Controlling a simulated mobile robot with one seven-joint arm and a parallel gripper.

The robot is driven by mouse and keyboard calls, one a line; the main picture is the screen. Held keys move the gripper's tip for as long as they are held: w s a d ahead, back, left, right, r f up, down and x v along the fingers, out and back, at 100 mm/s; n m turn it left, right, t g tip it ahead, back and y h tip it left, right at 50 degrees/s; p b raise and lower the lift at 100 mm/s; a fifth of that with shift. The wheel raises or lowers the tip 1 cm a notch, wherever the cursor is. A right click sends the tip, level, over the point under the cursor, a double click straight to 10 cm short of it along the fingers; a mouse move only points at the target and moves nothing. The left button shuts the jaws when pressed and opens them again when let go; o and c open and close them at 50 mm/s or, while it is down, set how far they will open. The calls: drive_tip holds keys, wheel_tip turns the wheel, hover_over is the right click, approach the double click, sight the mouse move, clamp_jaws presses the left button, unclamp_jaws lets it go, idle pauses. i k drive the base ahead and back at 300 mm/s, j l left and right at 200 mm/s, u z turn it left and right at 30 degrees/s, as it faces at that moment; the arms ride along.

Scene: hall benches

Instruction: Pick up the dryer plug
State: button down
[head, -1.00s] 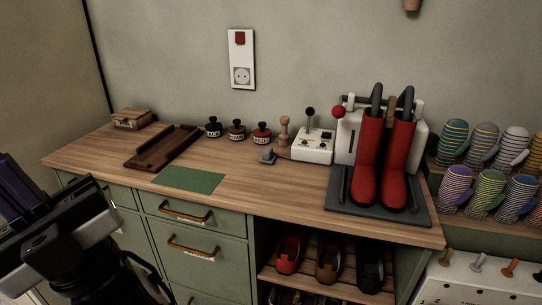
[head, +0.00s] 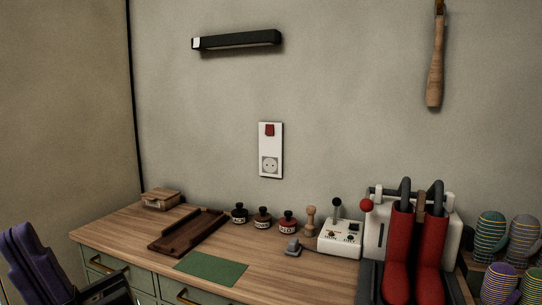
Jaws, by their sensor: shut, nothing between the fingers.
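The dryer plug (head: 293,247) is a small grey block lying on the wooden bench top, left of the white control box (head: 340,238). A dark cable runs from it toward the box. My gripper (head: 22,236) shows at the lower left edge, with purple fingers pointing up. It is shut and empty, in front of the bench's left end and far from the plug. Part of it is cut off by the frame. A white wall socket plate (head: 271,165) with a red switch is above the bench.
Three small ink pots (head: 262,217) and a wooden stamp (head: 310,220) stand behind the plug. A brown tray (head: 188,232) and green mat (head: 211,269) lie to the left. The boot dryer with red boots (head: 400,255) stands right. Bare wood lies in front of the plug.

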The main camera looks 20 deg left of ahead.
sight(293, 249)
drive_tip(key=i+j+z, duration=0.1)
drive_tip(key=j+z, duration=0.25)
drive_tip(key=j, duration=0.65)
drive_tip(key=j+z, duration=0.35)
drive_tip(key=j, duration=0.65)
